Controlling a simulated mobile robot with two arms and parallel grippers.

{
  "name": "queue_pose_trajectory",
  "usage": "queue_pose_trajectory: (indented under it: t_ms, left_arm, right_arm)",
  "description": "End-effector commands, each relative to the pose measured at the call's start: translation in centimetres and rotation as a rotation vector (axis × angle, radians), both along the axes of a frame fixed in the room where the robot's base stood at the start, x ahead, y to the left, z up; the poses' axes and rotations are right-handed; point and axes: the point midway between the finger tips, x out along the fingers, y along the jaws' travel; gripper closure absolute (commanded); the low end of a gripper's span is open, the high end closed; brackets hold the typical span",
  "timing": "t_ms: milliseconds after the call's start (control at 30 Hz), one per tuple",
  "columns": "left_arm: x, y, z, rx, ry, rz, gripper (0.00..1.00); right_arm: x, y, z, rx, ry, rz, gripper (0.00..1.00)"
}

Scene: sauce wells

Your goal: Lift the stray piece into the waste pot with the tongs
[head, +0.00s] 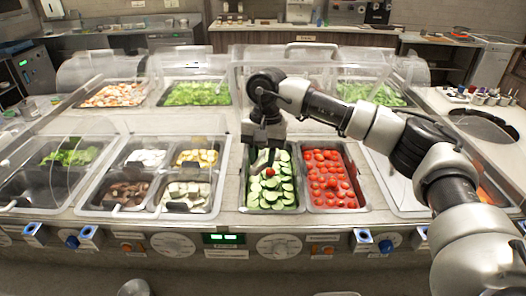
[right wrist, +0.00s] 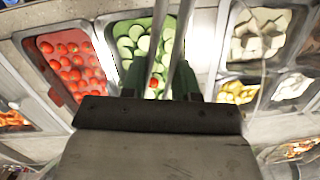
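The stray piece is a red tomato piece (head: 270,171) lying among sliced cucumbers in the cucumber well (head: 244,190). In the right wrist view the red piece (right wrist: 153,83) shows between the tongs' arms, near my gripper. My right gripper (head: 264,140) is above the back of the cucumber well, pointing down, and appears shut on the metal tongs (right wrist: 180,40). The tongs' lower end reaches toward the cucumbers; I cannot tell whether it touches the red piece. My left gripper is not in view. I cannot make out the waste pot for certain.
A tomato well (head: 362,203) adjoins the cucumber well on the right. Wells with mushrooms (head: 127,192) and other pieces lie left. Clear plastic guards (head: 300,62) stand behind, over lettuce (head: 197,94). My right arm crosses above the right side of the counter.

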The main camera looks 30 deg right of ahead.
Motion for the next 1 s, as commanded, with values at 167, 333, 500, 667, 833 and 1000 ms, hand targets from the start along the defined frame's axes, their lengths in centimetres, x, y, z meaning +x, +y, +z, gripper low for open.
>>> queue_pose_trajectory:
  t_ms: [167,333,500,667,833,1000]
  left_arm:
    - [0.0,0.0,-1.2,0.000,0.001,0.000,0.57]
    - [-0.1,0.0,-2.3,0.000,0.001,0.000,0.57]
    - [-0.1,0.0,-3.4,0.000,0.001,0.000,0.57]
    - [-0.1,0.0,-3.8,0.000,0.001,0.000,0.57]
    - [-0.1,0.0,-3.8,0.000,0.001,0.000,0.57]
    - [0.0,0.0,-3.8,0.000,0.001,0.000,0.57]
  right_arm:
    - [0.0,0.0,-2.1,0.000,0.000,0.000,0.74]
    - [0.0,0.0,-4.0,0.000,0.000,0.000,0.74]
    - [0.0,0.0,-5.4,0.001,0.001,0.000,0.74]
    - [0.0,0.0,-6.0,0.000,0.000,0.001,0.74]
    - [0.0,0.0,-5.9,0.000,0.000,0.001,0.74]
    - [0.0,0.0,-5.9,0.000,0.000,0.001,0.77]
